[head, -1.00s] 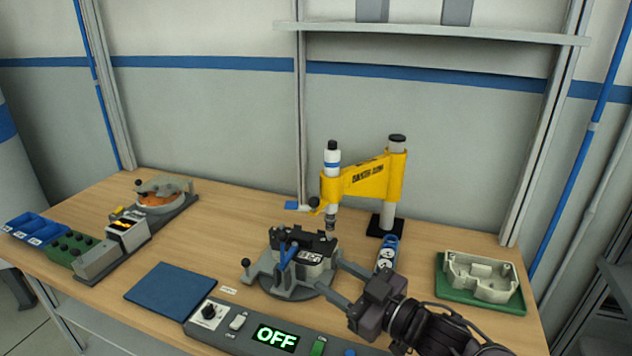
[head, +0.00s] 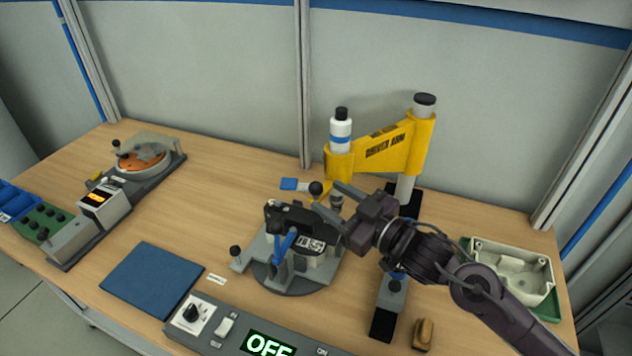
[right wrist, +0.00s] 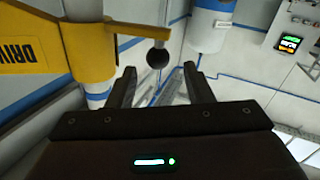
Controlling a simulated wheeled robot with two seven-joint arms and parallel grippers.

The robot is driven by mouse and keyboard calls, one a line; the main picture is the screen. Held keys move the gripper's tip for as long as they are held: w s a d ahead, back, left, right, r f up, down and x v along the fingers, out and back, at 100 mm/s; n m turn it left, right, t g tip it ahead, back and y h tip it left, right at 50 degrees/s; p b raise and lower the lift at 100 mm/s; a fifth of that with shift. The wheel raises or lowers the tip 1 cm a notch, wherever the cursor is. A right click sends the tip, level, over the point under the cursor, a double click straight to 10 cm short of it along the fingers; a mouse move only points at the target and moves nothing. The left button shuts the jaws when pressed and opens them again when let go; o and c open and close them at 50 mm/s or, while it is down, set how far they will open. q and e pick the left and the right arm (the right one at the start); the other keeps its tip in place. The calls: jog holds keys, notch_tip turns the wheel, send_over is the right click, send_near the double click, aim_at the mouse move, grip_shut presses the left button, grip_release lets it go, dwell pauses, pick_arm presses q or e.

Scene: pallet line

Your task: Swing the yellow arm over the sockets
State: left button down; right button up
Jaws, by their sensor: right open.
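The yellow arm (head: 372,150), lettered "DRIVER ARM", reaches left from a grey post (head: 408,187) with a black cap. Its free end carries a white and blue driver (head: 341,135) and a black ball knob (head: 316,188). The driver's tip is partly hidden by my right gripper (head: 326,197), which is open beside the knob. In the right wrist view the knob (right wrist: 157,56) shows between the open fingertips, apparently not gripped. A grey round fixture (head: 290,280) with a black-topped block and blue lever stands in front; I cannot make out the sockets. My left gripper is out of view.
A control panel (head: 222,322) reading OFF lies at the front edge. A blue mat (head: 152,282) lies left of the fixture. A beige housing (head: 512,270) sits on a green tray at right. A grey device with an orange disc (head: 140,158) stands at back left.

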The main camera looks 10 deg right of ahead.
aim_at(322, 190)
jog(key=p+x, duration=0.1)
jog(key=x, duration=0.3)
jog(key=shift+w+d, duration=0.15)
jog(key=shift+w+a, duration=0.4)
jog(key=shift+f, duration=0.1)
grip_shut()
